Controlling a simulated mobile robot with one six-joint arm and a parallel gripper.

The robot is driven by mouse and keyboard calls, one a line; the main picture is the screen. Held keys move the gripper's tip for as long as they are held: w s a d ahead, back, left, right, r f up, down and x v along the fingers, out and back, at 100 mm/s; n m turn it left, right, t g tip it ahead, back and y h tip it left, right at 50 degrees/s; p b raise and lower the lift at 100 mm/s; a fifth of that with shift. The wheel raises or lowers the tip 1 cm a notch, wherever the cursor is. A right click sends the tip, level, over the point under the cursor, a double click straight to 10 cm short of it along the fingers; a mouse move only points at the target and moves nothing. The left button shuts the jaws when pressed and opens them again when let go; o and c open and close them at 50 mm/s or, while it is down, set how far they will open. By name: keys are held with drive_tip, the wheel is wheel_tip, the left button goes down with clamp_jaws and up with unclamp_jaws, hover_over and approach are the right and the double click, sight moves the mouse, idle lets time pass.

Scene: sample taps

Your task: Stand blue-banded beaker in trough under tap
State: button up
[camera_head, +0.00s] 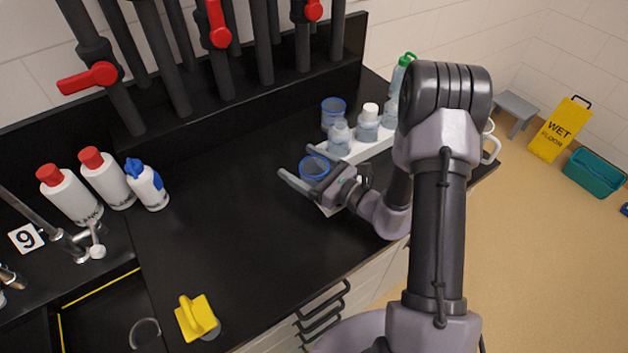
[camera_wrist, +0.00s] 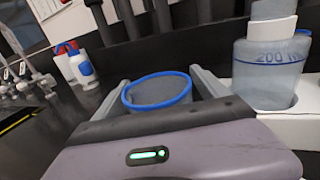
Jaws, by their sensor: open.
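A clear beaker with a blue rim (camera_head: 314,169) stands at the near left end of a white rack. It also shows in the wrist view (camera_wrist: 160,92), between the fingers. My gripper (camera_head: 296,160) is open, one finger on each side of this beaker; contact cannot be told. A second blue-rimmed beaker (camera_head: 333,108) stands at the back of the rack. Red-handled taps, one with a handle at the left (camera_head: 88,78), hang on dark pipes along the back wall. A dark recess with a yellow edge (camera_head: 100,288) lies at the lower left; whether it is the trough is unclear.
The white rack (camera_head: 366,150) also holds several bottles, one flask (camera_wrist: 268,75) close on the right in the wrist view. Red-capped white bottles (camera_head: 68,192), a blue-topped bottle (camera_head: 147,184) and a sink tap (camera_head: 82,244) stand left. A yellow object (camera_head: 197,317) lies in front. Mid-counter is clear.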

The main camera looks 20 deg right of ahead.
drive_tip(key=c, duration=1.6)
drive_tip(key=shift+o, duration=0.2)
drive_tip(key=shift+r+p, duration=0.3)
drive_tip(key=shift+r, duration=0.2)
drive_tip(key=r, duration=0.1)
drive_tip(key=r+p, duration=0.1)
drive_tip(key=shift+s+d+r+p, duration=0.3)
drive_tip(key=shift+s+r, duration=0.05)
drive_tip(key=shift+r, duration=0.05)
drive_tip(key=r+p+v, duration=0.1)
drive_tip(key=p+v, duration=0.1)
drive_tip(key=v, duration=1.3)
drive_tip(key=shift+s+a, duration=0.25)
drive_tip(key=shift+s, duration=0.2)
